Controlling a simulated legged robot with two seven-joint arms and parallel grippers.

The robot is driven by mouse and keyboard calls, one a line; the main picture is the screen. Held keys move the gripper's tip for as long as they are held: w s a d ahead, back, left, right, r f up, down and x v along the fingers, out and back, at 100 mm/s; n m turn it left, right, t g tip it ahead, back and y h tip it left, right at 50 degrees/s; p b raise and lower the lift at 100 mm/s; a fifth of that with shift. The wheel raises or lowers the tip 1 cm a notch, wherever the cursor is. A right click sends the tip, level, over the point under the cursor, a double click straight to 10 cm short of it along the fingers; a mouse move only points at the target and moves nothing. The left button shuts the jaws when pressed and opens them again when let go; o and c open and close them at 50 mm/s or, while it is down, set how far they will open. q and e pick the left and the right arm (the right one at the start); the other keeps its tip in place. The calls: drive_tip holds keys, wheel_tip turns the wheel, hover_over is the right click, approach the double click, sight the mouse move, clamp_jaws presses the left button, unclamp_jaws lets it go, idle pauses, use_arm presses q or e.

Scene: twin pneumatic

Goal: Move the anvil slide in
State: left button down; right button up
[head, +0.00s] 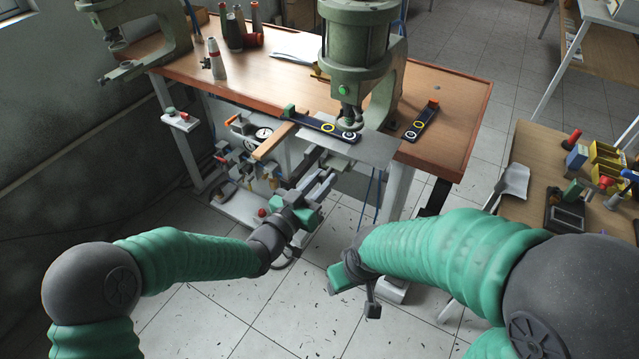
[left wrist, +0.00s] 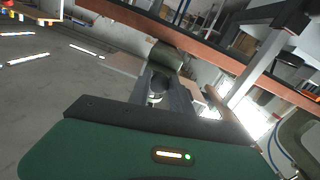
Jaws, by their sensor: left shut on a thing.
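A dark blue anvil slide (head: 318,123) with a yellow ring and a green end block lies on the bench, its right end beneath the green press head (head: 362,50). My left gripper (head: 325,182) is in front of and below the bench edge, apart from the slide. Its jaws are shut on a small pale thing (left wrist: 155,97), seen between the fingers in the left wrist view; I cannot tell what it is. My right gripper (head: 372,305) hangs low over the floor, its jaws unclear.
A grey plate (head: 372,152) juts from the bench front below the press. Gauges and valves (head: 262,134) sit under the bench on the left. A second press (head: 150,40) stands at the back left. A side table (head: 535,205) with bins and tools is at right.

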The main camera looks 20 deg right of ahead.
use_arm(q)
drive_tip(key=c, duration=1.3)
unclamp_jaws()
drive_tip(key=shift+w+a, duration=0.1)
drive_tip(key=shift+w, duration=0.05)
drive_tip(key=shift+o, duration=0.6)
drive_tip(key=v, duration=1.6)
drive_tip(key=shift+s, duration=0.4)
drive_tip(key=shift+a, duration=0.15)
